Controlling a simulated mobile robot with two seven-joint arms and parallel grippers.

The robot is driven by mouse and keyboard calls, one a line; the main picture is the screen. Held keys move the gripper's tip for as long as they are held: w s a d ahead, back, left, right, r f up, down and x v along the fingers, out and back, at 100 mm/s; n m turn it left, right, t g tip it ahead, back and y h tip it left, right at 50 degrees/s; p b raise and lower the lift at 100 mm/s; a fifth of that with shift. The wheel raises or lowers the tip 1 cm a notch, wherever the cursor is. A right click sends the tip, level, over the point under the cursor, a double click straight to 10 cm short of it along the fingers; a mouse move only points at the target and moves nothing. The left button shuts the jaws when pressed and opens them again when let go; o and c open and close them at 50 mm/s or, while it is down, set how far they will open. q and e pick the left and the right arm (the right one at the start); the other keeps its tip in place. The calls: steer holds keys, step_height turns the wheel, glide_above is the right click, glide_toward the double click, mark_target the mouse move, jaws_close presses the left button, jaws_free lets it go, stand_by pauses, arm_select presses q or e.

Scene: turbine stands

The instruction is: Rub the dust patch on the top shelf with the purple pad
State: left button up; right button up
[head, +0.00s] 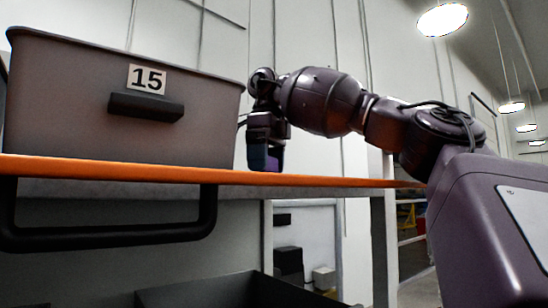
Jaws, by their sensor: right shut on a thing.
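The top shelf (330,182) shows almost edge-on as an orange strip, so its upper surface is hidden. I cannot see the dust patch. My right gripper (266,148) points down over the shelf, just right of the grey bin. It is shut on the purple pad (263,161), which shows as a small purple patch low between the fingers. The pad is at or very near the shelf's surface; I cannot tell whether they touch. My left gripper is not in view.
A large grey bin (60,105) labelled 15 stands on the shelf's left part, close to my right gripper. A dark handle (110,238) hangs below the shelf edge. An open dark bin (220,292) is lower down. The shelf right of the gripper looks clear.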

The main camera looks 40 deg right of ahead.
steer(key=shift+w+d+f, duration=0.15)
steer(key=shift+w+d, duration=0.05)
